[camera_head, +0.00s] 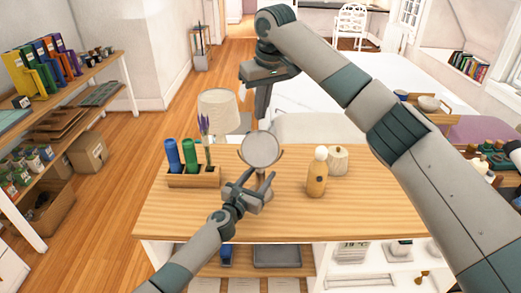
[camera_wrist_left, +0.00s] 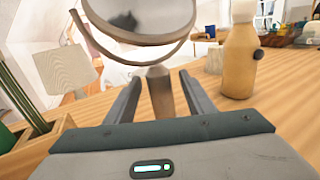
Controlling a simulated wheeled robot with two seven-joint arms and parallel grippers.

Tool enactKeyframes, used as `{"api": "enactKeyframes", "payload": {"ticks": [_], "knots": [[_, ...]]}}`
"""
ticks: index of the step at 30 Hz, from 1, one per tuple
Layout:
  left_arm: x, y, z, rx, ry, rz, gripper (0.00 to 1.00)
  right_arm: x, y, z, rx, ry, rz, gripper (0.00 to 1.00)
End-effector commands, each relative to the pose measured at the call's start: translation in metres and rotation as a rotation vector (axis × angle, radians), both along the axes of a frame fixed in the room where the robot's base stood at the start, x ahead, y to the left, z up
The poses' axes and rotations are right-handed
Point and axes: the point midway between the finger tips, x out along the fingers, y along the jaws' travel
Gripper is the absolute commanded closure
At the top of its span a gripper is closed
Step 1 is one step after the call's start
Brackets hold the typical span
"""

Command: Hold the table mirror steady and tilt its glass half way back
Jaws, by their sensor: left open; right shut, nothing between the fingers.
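The table mirror has a round grey glass (camera_head: 261,149) in a U-shaped yoke on a slim post. It stands on the wooden tabletop. In the left wrist view the lower part of the glass (camera_wrist_left: 140,18) and the post (camera_wrist_left: 161,92) show; the top of the glass is out of frame. I cannot tell its exact tilt. My left gripper (camera_head: 252,186) is open, with one finger on each side of the post; clear gaps show in the left wrist view (camera_wrist_left: 160,90). My right gripper (camera_head: 262,121) is shut and empty, pointing down at the glass's top edge; contact is unclear.
A wooden holder (camera_head: 194,181) with blue and green bottles and a lavender sprig stands left of the mirror. A lamp (camera_head: 217,110) is behind it. A wooden bottle (camera_head: 317,175) and a cream jar (camera_head: 337,160) stand to the right. The front tabletop is clear.

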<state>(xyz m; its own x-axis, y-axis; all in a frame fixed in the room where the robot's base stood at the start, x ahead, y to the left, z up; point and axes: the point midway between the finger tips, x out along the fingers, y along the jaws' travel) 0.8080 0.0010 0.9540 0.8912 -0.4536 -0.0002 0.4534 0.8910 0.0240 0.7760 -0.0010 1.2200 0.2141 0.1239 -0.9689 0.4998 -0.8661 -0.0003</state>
Motion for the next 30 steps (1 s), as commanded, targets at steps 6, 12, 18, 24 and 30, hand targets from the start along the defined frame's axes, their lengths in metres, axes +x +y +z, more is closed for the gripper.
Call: {"api": "enactKeyframes", "payload": {"ticks": [6,12,18,24,30], "knots": [[-0.008,0.005,0.000,0.003,-0.001,0.000,0.51,0.000,0.000,0.000,0.000,0.000,0.000,1.00],[-0.027,0.015,-0.001,0.003,0.000,-0.001,0.51,0.000,0.000,0.000,0.000,0.000,0.000,1.00],[-0.057,0.030,-0.002,0.002,0.001,-0.001,0.51,0.000,0.000,0.000,0.000,0.000,0.000,1.00],[-0.086,0.044,-0.001,0.002,0.001,-0.001,0.51,0.000,0.000,0.000,0.000,0.000,0.000,1.00],[-0.103,0.053,-0.001,0.000,0.001,0.000,0.51,0.000,0.000,0.000,0.000,0.000,0.000,1.00]]}}
